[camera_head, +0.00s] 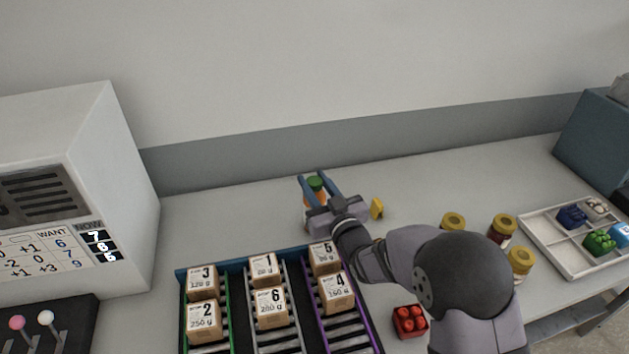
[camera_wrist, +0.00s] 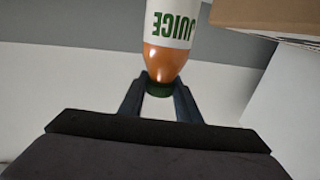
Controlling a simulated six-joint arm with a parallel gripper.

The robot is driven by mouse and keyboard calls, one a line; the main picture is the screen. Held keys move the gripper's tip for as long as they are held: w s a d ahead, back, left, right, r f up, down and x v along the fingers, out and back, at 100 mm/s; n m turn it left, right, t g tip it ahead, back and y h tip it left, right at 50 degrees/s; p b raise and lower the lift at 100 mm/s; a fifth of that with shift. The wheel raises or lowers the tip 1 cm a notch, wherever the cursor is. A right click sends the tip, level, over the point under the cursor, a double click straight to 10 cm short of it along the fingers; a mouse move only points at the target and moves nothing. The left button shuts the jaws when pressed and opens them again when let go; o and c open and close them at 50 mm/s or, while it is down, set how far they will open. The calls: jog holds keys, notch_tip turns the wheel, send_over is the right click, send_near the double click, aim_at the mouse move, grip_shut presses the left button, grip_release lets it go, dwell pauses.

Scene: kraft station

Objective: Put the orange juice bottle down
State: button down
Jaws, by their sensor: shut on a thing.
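The orange juice bottle (camera_head: 316,184) has a green cap and shows between the blue fingers of my gripper (camera_head: 318,182) at the back of the table. In the wrist view the bottle (camera_wrist: 166,60) appears upside down, with orange juice, a white label reading JUICE and a green cap. My gripper (camera_wrist: 159,98) has a finger on each side of the bottle near its cap and is shut on it. The bottle's base is mostly hidden by my gripper in the head view, so I cannot tell whether it touches the table (camera_head: 225,225).
A rack (camera_head: 228,264) with several numbered boxes stands in front. A yellow object (camera_head: 377,208) lies right of my gripper. Several jars (camera_head: 502,228), a red brick (camera_head: 410,321) and a divided tray (camera_head: 561,261) are further right. A white machine (camera_head: 125,190) stands left. The table's back left is clear.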

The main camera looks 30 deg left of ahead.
jog(key=shift+f+b, duration=0.15)
jog(key=shift+b, duration=0.15)
jog(key=c, duration=1.3)
grip_release()
jog(key=shift+r+p, duration=0.25)
jog(key=shift+p, duration=0.1)
jog(key=shift+s+d+f, duration=0.2)
jog(key=shift+d, duration=0.05)
jog(key=b+v, duration=0.4)
jog(key=v, duration=0.7)
jog(key=shift+d, duration=0.2)
jog(key=shift+s+r, duration=0.1)
